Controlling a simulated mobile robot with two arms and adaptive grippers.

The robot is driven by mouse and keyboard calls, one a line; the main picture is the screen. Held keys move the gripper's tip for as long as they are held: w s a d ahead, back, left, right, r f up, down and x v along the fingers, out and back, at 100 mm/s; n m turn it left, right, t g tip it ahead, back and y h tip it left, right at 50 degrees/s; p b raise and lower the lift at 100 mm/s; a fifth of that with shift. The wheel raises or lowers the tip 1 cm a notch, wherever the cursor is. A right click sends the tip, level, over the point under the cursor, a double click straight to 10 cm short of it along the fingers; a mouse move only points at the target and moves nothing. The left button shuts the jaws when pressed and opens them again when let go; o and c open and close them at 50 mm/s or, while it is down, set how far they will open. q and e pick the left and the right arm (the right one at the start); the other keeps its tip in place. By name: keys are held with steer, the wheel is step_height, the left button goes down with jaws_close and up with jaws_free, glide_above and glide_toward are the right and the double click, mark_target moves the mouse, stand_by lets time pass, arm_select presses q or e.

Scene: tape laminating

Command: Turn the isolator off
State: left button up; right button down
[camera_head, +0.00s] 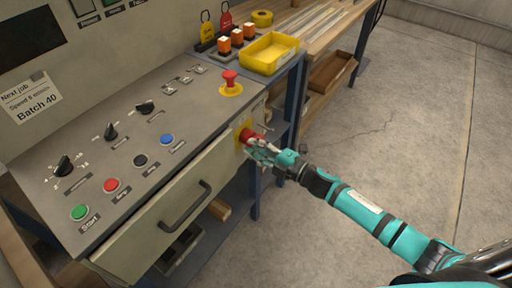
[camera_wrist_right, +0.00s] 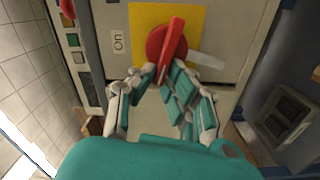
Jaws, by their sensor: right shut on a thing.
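The isolator is a red rotary handle (camera_head: 247,135) on a yellow plate at the right end of the control desk's front panel. In the right wrist view the red handle (camera_wrist_right: 167,42) sits on its yellow plate (camera_wrist_right: 143,20), with an "on" label (camera_wrist_right: 118,42) to the left. The handle's bar runs nearly upright there, tilted slightly. My right gripper (camera_head: 258,146) is at the handle; in the wrist view its fingers (camera_wrist_right: 163,75) close around the handle's lower end. My left gripper is in neither view.
A red emergency button (camera_head: 231,78) stands on the desk top above. The drawer handle (camera_head: 186,207) is left of the isolator. A yellow tray (camera_head: 270,66), padlocks (camera_head: 207,30) and orange-topped blocks (camera_head: 237,38) sit behind. The floor (camera_head: 400,120) at right is clear.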

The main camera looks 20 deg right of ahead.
steer(key=shift+f+n+b, duration=0.35)
steer(key=shift+n+b, duration=0.2)
steer(key=shift+n, duration=1.05)
steer(key=c, duration=1.4)
jaws_free()
steer(key=v, duration=1.2)
